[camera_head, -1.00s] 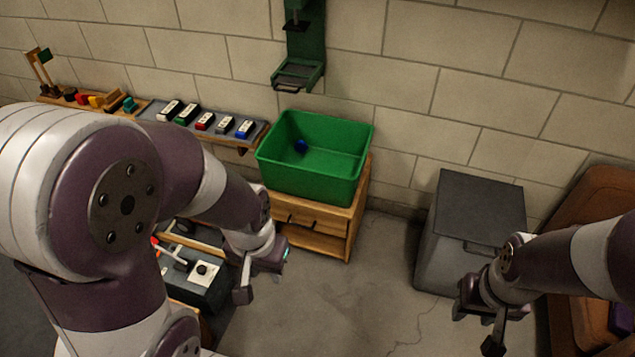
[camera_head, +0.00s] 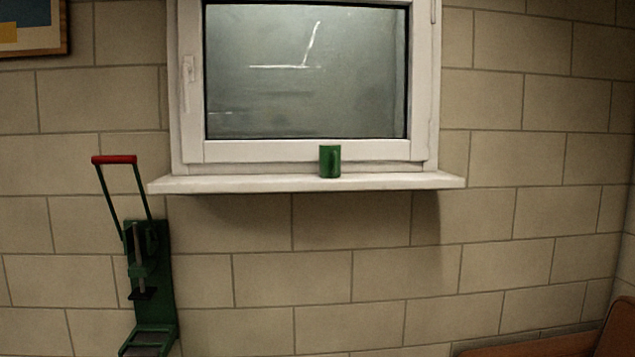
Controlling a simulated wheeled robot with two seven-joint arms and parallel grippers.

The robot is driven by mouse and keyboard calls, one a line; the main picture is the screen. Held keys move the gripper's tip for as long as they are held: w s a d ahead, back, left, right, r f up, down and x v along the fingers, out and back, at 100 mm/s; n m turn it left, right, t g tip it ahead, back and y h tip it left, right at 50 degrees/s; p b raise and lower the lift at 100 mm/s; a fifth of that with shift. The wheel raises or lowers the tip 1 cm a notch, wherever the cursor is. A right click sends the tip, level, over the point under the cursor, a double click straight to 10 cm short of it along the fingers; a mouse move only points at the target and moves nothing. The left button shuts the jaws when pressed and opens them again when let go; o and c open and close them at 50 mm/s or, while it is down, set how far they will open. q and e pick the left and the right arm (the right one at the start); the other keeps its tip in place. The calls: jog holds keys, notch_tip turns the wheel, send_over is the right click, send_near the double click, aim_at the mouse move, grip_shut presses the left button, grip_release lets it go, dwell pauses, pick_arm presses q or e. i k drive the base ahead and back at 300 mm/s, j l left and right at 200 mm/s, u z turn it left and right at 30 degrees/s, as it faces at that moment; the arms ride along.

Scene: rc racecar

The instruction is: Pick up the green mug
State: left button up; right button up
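The green mug (camera_head: 330,162) stands upright on the white window sill (camera_head: 240,184), a little right of the sill's middle and close to the window frame. Its handle appears to face toward me. Neither of my grippers shows in the head view now, so I cannot see whether they are open or shut or how far they are from the mug.
A white-framed window (camera_head: 305,75) is behind the mug. A green wall-mounted press (camera_head: 150,265) with a red-handled lever is at the lower left. A brown leather seat (camera_head: 610,325) is at the lower right. The sill is clear on both sides of the mug.

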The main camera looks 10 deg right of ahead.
aim_at(329, 156)
jog(key=i+z, duration=0.15)
jog(key=z, duration=0.3)
jog(key=i+j+z, duration=0.1)
jog(key=z, duration=0.4)
jog(key=i+j+z, duration=0.1)
jog(key=z, duration=0.35)
jog(key=i+j+z, duration=0.1)
jog(key=z, duration=0.4)
